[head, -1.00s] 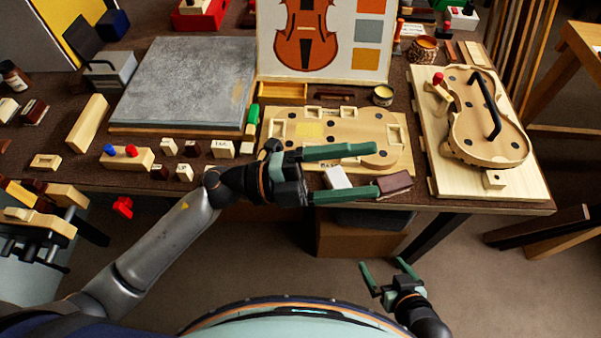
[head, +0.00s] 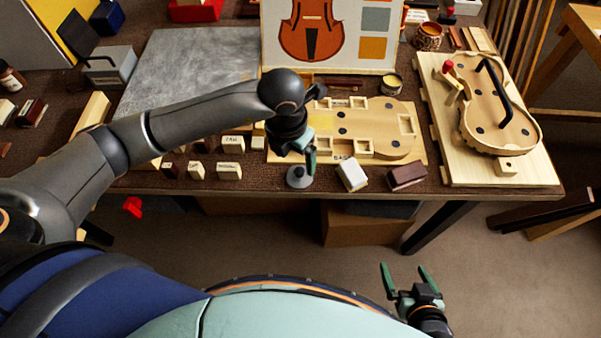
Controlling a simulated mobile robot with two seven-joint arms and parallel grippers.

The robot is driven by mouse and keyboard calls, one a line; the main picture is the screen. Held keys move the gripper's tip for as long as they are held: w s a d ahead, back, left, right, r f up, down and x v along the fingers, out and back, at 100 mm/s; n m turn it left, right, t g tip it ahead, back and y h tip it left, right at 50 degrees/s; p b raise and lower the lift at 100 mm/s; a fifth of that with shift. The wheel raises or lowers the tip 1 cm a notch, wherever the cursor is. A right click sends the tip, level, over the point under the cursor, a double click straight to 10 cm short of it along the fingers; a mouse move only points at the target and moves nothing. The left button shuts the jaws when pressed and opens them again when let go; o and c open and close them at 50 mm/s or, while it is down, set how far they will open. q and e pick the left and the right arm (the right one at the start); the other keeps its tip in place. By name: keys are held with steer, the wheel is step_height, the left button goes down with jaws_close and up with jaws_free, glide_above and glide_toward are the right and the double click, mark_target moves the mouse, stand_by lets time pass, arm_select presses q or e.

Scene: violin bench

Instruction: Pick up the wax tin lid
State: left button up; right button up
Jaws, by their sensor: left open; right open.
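A small round grey lid with a knob on top, which looks like the wax tin lid (head: 298,178), lies on the bench near its front edge. My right gripper (head: 407,272) is open and empty, low in front of the bench.
A white-topped block (head: 352,175) and a dark brown block (head: 407,177) sit just right of the lid. A wooden form board (head: 418,152) lies behind it. Small labelled blocks (head: 229,171) stand to its left. The bench front edge is close.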

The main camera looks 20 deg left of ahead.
mark_target(300, 170)
arm_select(q)
steer(key=f, duration=0.2)
steer(key=w+f, duration=0.1)
steer(key=f, duration=0.4)
steer(key=shift+w+d+f, duration=0.15)
steer(key=shift+d+f, duration=0.1)
steer(key=shift+d, duration=0.1)
steer(key=c, duration=1)
steer(key=shift+r, duration=0.15)
